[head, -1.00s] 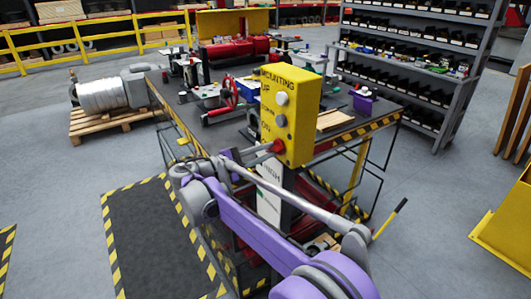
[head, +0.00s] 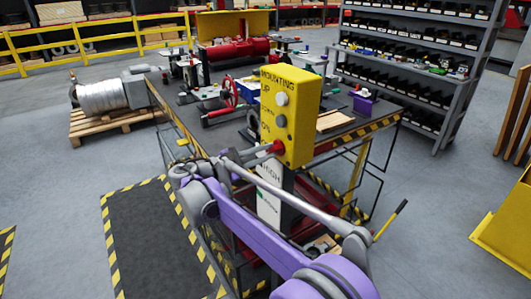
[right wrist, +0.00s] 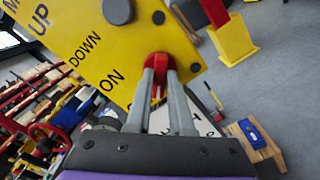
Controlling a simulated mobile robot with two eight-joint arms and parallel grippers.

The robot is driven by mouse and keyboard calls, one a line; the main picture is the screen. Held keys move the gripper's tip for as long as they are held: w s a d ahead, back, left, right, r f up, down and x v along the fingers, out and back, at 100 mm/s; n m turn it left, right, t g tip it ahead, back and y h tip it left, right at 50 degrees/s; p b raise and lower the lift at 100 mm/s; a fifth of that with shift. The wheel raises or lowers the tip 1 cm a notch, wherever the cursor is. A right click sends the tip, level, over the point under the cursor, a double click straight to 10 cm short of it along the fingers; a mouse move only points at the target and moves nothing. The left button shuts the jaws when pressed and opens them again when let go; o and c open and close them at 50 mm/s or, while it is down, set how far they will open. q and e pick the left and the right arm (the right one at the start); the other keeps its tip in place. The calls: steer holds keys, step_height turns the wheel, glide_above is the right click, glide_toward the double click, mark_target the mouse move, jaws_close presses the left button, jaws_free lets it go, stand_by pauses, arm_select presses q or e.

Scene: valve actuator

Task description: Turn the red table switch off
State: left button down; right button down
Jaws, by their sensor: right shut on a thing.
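The yellow control box (head: 290,115) stands on a post at the table's near edge, with the red switch (head: 277,147) low on its face. My right gripper (head: 266,151) reaches the switch from the left. In the right wrist view, the fingers of my right gripper (right wrist: 158,78) are closed on the red switch (right wrist: 158,60), one on each side. The word ON is printed beside the switch on the yellow box (right wrist: 85,50); the lettering below it is mostly hidden by a finger. My left gripper is out of view.
The dark workbench (head: 235,130) behind carries a red hand wheel (head: 229,92) and tools. A shelf rack (head: 420,60) stands at the back right. A striped floor mat (head: 150,240) lies at the left.

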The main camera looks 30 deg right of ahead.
steer(key=c, duration=0.8)
jaws_free()
steer(key=shift+a, duration=0.1)
steer(key=a, duration=1)
steer(key=shift+s+a+b, duration=0.35)
steer(key=shift+s+b, duration=0.05)
steer(key=shift+b, duration=0.05)
steer(key=shift+d, duration=0.15)
